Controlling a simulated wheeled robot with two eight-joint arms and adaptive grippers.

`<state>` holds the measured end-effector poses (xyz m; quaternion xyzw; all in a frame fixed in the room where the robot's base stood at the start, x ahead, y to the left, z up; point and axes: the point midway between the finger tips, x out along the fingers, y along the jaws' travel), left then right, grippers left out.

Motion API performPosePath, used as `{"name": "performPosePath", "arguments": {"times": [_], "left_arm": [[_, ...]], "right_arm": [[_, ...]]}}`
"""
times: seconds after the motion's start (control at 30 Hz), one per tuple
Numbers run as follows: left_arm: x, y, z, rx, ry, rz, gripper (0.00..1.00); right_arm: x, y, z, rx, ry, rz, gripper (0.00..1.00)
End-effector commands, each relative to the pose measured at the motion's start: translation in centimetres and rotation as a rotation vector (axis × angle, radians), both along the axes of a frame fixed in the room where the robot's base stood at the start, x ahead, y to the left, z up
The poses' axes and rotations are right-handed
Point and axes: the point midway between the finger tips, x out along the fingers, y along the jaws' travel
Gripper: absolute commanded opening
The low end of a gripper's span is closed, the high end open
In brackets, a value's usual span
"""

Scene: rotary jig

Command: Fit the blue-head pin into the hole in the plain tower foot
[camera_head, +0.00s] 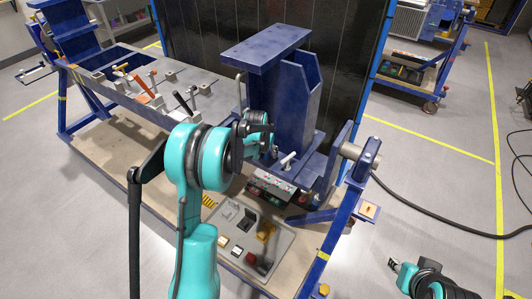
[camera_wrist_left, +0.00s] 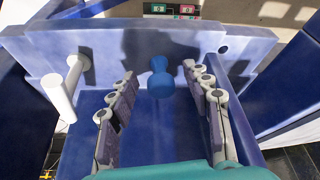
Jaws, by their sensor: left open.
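The blue-head pin (camera_wrist_left: 160,78) stands at the blue foot plate (camera_wrist_left: 110,45) in the left wrist view. Its shank is hidden, so I cannot tell how deep it sits. My left gripper (camera_wrist_left: 162,100) is open, with one finger on each side of the pin and gaps between. A dark round hole (camera_wrist_left: 223,49) shows in the plate to the right. In the head view my left gripper (camera_head: 272,148) is at the foot of the blue tower (camera_head: 278,105), partly hidden by my arm. My right gripper (camera_head: 397,266) is low at the right, away from the tower.
A white T-handled pin (camera_wrist_left: 66,88) stands left of my left gripper; it also shows in the head view (camera_head: 288,160). A grey panel with coloured parts (camera_head: 248,235) lies in front of the tower. Clamps (camera_head: 140,85) stand on the jig beam. A black cable (camera_head: 430,220) crosses the floor.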

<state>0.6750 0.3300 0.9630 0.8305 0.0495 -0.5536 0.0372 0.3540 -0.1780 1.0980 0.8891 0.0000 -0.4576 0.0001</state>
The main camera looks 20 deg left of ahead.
Motion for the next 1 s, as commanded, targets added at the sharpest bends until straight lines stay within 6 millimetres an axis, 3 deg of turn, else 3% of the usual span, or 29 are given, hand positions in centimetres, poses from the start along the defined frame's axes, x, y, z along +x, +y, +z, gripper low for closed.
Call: {"name": "performPosePath", "arguments": {"times": [0.5, 0.7, 1.0], "left_arm": [[-3.8, -0.4, 9.1, 0.0, 0.0, 0.001, 0.49], [-4.3, -0.4, 10.3, 0.0, 0.0, 0.0, 0.49], [-4.3, -0.5, 10.3, 0.0, 0.0, 0.0, 0.49]], "right_arm": [[0.0, 0.0, 0.0, 0.0, 0.0, 0.0, 0.32], [0.0, 0.0, 0.0, 0.0, 0.0, 0.0, 0.32], [0.0, 0.0, 0.0, 0.0, 0.0, 0.0, 0.32]]}}
